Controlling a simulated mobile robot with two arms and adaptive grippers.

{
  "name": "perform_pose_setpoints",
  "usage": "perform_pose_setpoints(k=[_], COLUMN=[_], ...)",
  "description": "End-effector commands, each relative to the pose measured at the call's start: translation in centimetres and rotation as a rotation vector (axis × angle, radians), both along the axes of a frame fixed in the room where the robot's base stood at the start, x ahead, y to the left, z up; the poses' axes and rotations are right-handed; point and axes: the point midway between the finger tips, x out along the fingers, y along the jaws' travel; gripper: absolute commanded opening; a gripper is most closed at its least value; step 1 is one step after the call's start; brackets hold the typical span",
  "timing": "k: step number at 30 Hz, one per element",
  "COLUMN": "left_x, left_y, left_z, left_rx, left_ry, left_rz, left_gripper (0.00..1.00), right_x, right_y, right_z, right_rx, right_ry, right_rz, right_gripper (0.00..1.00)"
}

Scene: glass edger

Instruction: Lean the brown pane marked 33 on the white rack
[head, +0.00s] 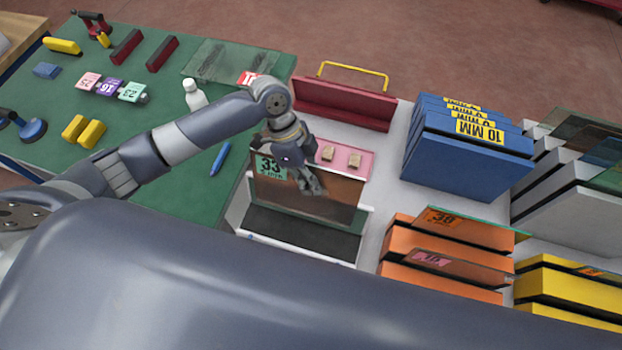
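The brown pane marked 33 (335,202) stands upright near the middle of the head view, with its green 33 label (270,168) at the upper left corner. My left gripper (312,184) points down at the pane's upper edge, and its fingers overlap the brown face. I cannot tell whether they are closed on it. The white rack (565,205) is at the right, with grey and green-tinted panes (590,140) in it. My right gripper is not in view.
A blue rack (465,158) marked 10 MM, an orange rack (440,275) with labelled panes and a yellow rack (565,295) stand right of the pane. A dark red holder (343,104) is behind it. The green table (190,180) at left carries tools, a bottle (194,95) and tags.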

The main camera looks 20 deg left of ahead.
Motion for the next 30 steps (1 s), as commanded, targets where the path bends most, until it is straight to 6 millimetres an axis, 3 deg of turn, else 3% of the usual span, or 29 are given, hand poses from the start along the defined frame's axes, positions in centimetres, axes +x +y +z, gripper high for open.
perform_pose_setpoints(k=[5,18,30], left_x=[0.1,0.0,-0.1], left_y=[-0.1,-0.1,0.0], left_z=[-1.7,-5.7,-7.5], left_rx=[-0.002,-0.002,0.000], left_ry=[-0.001,-0.001,0.001], left_rz=[0.001,0.000,0.000], left_gripper=[0.00,0.00,0.00], right_x=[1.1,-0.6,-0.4], right_y=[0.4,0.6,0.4], right_z=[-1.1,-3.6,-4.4], right_rx=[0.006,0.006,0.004], right_ry=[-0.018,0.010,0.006], right_rz=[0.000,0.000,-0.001], right_gripper=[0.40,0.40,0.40])
